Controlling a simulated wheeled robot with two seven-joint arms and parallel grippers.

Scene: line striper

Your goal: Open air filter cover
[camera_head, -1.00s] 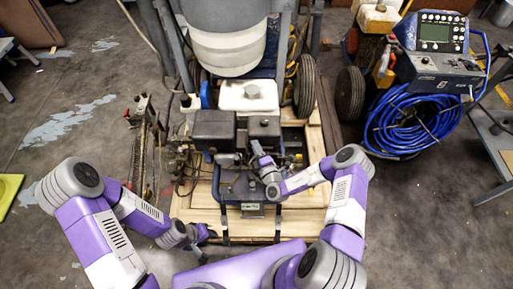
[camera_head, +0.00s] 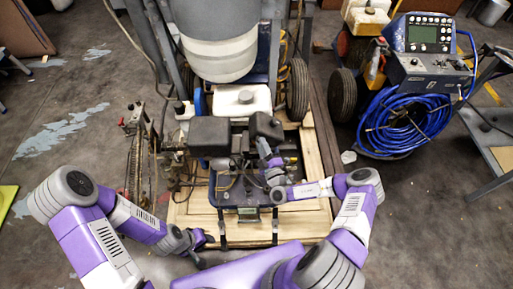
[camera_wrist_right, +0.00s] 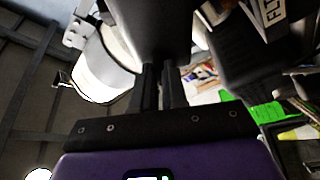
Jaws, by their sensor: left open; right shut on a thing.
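The engine's black air filter cover (camera_head: 265,126) is the right one of two black boxes on the engine in the head view. It sits tilted, its right side slanting. My right gripper (camera_head: 264,149) is just below it, shut on its lower edge as far as I can see. In the right wrist view the closed fingers (camera_wrist_right: 159,86) meet a dark part (camera_wrist_right: 150,25) at the top; the exact contact is hidden. My left gripper (camera_head: 200,239) is open and empty, low at the left front of the wooden pallet.
The other black box (camera_head: 209,136) stands close on the left. A white tank (camera_head: 241,101) is behind, and a large grey container (camera_head: 217,45) overhangs the back. A blue hose coil (camera_head: 405,125) and control unit (camera_head: 430,72) stand at right. The wooden pallet (camera_head: 300,218) surrounds the engine.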

